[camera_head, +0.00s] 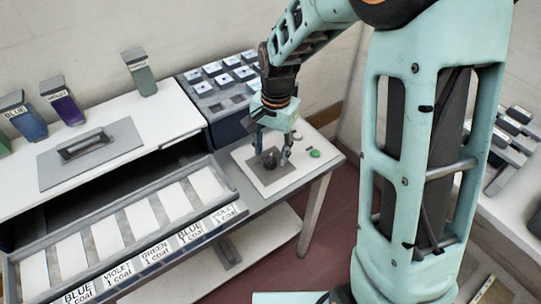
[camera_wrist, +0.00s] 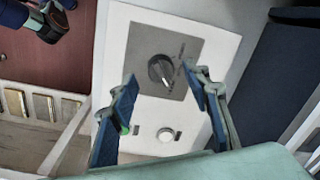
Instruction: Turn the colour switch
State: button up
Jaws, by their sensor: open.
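The colour switch is a dark round knob (camera_wrist: 160,70) on a grey plate (camera_wrist: 150,45) set in a white panel. Faint markings beside the knob are too small to read. The knob (camera_head: 270,161) also shows in the head view, on the panel at the right end of the bench. My gripper (camera_wrist: 160,75) is open, with one blue-padded fingertip on each side of the knob in the wrist view. In the head view my gripper (camera_head: 271,156) points down at the knob. I cannot tell whether the fingertips touch it.
A green button (camera_head: 315,154) sits on the panel near the switch. A tray (camera_head: 223,180) with white cards and colour labels lies along the bench front. Blue, violet and green containers stand on the white housing (camera_head: 170,125). A rack of blocks (camera_head: 222,75) stands behind.

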jog(key=shift+a+f, duration=0.1)
jog(key=shift+f, duration=1.35)
jog(key=shift+c, duration=0.4)
jog(key=c, duration=1.1)
jog(key=n, duration=0.4)
jog(key=shift+w+n, duration=0.1)
jog(key=shift+n, duration=0.3)
jog(key=n, duration=0.4)
jog(key=shift+n, duration=0.4)
jog(key=shift+w, duration=0.1)
jog(key=shift+r, duration=0.1)
